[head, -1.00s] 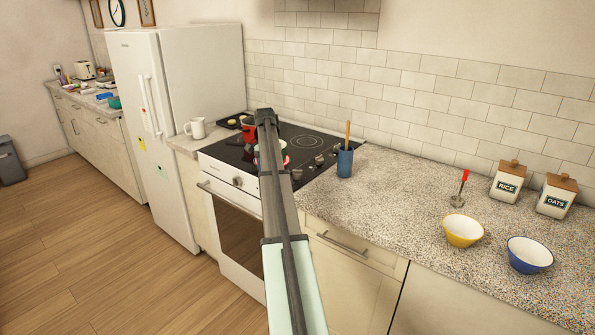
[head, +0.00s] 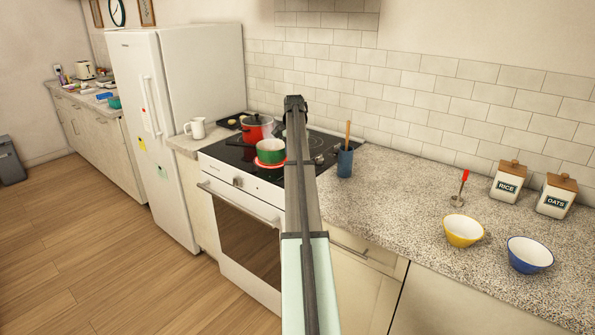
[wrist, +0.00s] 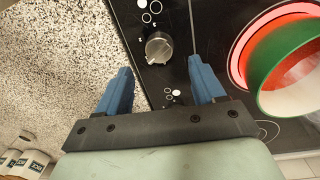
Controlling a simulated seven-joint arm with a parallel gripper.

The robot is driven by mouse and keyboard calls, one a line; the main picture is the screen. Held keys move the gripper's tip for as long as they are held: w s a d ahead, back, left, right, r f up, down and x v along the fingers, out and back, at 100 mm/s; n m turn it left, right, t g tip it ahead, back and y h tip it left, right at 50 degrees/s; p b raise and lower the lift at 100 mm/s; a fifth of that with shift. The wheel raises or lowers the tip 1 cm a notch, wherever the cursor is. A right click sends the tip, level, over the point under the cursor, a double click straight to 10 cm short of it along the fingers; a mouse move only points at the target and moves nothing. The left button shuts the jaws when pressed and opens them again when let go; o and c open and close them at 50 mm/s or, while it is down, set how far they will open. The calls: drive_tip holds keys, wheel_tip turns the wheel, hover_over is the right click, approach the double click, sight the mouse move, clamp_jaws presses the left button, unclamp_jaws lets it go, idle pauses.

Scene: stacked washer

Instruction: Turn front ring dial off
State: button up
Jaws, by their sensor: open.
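A silver dial (wrist: 158,48) stands on the right strip of the black cooktop (wrist: 205,22). I cannot tell for certain whether it is the front ring's dial. My gripper (wrist: 160,68) is open and empty, its two blue fingers apart below the dial in the wrist view. The dial lies just beyond the gap between the fingertips. A green pot (head: 270,150) sits on the front ring (head: 266,164), which glows red; both also show at the right of the wrist view.
A red pot (head: 258,125) stands behind the green pot. A blue utensil holder (head: 345,163) stands on the speckled counter (head: 400,195) right of the cooktop. Yellow (head: 463,231) and blue (head: 530,254) bowls are farther right. An oven knob (head: 238,182) is on the front panel.

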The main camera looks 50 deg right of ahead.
drive_tip(key=shift+s+f, duration=0.2)
drive_tip(key=shift+f, duration=2.75)
drive_tip(key=c, duration=1.1)
